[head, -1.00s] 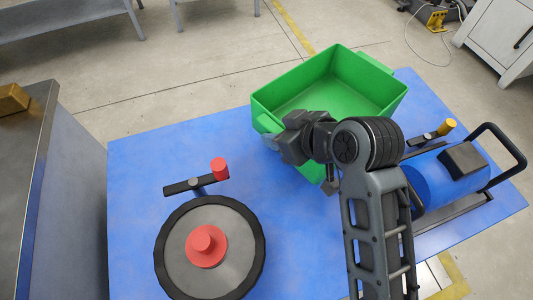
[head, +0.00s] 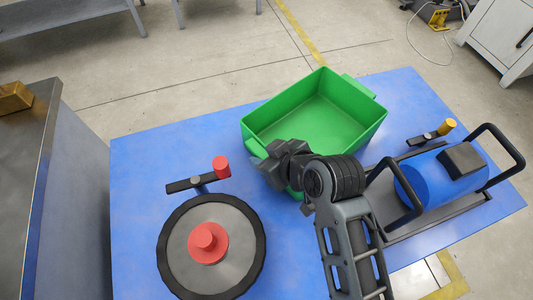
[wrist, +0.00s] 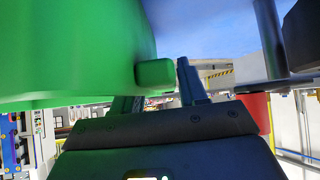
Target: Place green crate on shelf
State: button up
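The green crate (head: 320,110) is an open box with a lug at each end, above or on the blue table (head: 140,215) in the head view; I cannot tell whether its base touches. In the wrist view the crate (wrist: 70,50) fills the upper left, with its lug between my fingers. My gripper (wrist: 155,85) is shut on that near-left lug. In the head view my gripper (head: 268,165) is at the crate's near-left end, and its fingertips are mostly hidden. No shelf is clearly identifiable; a grey bench (head: 60,22) stands at the top left.
A round grey disc with a black rim (head: 190,270) and a red knob lies front left. A blue tank in a black frame (head: 425,180) stands right of the crate. A dark-topped cabinet (head: 30,130) stands at left.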

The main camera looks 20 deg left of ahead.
jog(key=o, duration=0.4)
jog(key=shift+c, duration=0.2)
jog(key=v, duration=1.2)
jog(key=s+d+f+m+t+h, duration=0.25)
jog(key=s+d+m, duration=0.2)
jog(key=d, duration=0.25)
jog(key=s+d+f+m+t+h, duration=0.1)
jog(key=s+d+f+m+t, duration=0.2)
jog(key=s+d, duration=0.35)
jog(key=s+d+r+m+t+h, duration=0.2)
jog(key=s+d+r, duration=0.2)
jog(key=s, duration=0.3)
jog(key=s+d+r+m+t+h, duration=0.2)
jog(key=s+d+r, duration=0.3)
jog(key=s, duration=0.3)
jog(key=shift+s+d+r, duration=0.2)
jog(key=shift+d+r, duration=0.1)
jog(key=shift+r, duration=0.35)
